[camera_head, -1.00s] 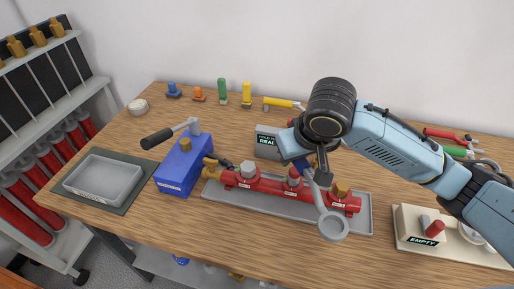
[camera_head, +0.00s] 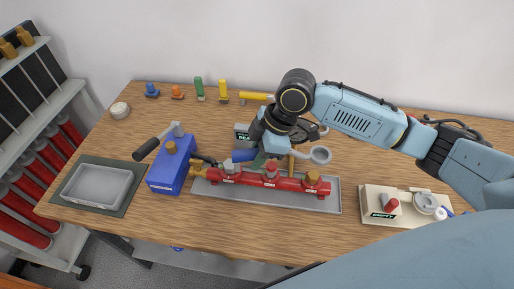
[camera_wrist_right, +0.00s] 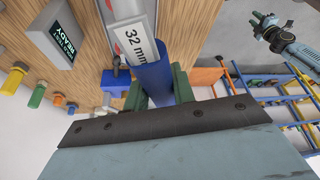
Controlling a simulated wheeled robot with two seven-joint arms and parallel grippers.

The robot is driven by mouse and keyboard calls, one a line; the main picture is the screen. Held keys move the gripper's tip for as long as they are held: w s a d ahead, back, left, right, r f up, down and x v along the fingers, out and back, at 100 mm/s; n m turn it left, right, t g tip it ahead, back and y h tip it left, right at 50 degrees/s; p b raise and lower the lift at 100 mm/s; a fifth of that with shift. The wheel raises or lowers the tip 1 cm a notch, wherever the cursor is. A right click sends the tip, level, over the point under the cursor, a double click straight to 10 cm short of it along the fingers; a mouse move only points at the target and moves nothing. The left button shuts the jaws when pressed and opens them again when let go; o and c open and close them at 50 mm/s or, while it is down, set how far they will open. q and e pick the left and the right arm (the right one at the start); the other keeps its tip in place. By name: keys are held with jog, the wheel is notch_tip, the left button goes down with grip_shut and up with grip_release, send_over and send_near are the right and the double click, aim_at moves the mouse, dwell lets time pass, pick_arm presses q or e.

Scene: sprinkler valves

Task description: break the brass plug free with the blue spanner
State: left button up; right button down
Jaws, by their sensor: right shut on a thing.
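The brass plug (camera_head: 312,177) stands at the right end of the red manifold (camera_head: 292,184). My right gripper (camera_head: 262,156) is shut on the blue handle (camera_head: 243,155) of the spanner, behind the manifold. The handle also shows between the green fingers in the wrist view (camera_wrist_right: 154,82), with a "32 mm" label beside it. The spanner's grey ring end (camera_head: 320,154) points right, behind the brass plug and apart from it. My gripper hides the middle of the spanner. A dark gripper, apparently my left one, shows small in the wrist view (camera_wrist_right: 268,26); its jaws are unclear.
The manifold lies in a grey tray (camera_head: 334,203), beside a blue pump box (camera_head: 166,180). A grey bin (camera_head: 98,186) is at left. An "EMPTY" holder (camera_head: 372,213) is at right. A display box (camera_head: 242,131) stands behind.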

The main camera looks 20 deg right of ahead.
dwell(0.3)
jog(key=shift+r+p, duration=0.15)
jog(key=shift+p, duration=0.3)
notch_tip(320, 180, down, 7)
jog(key=b, duration=0.1)
dwell(0.3)
dwell(0.7)
jog(key=shift+p, duration=0.55)
dwell(0.5)
jog(key=shift+f, duration=0.2)
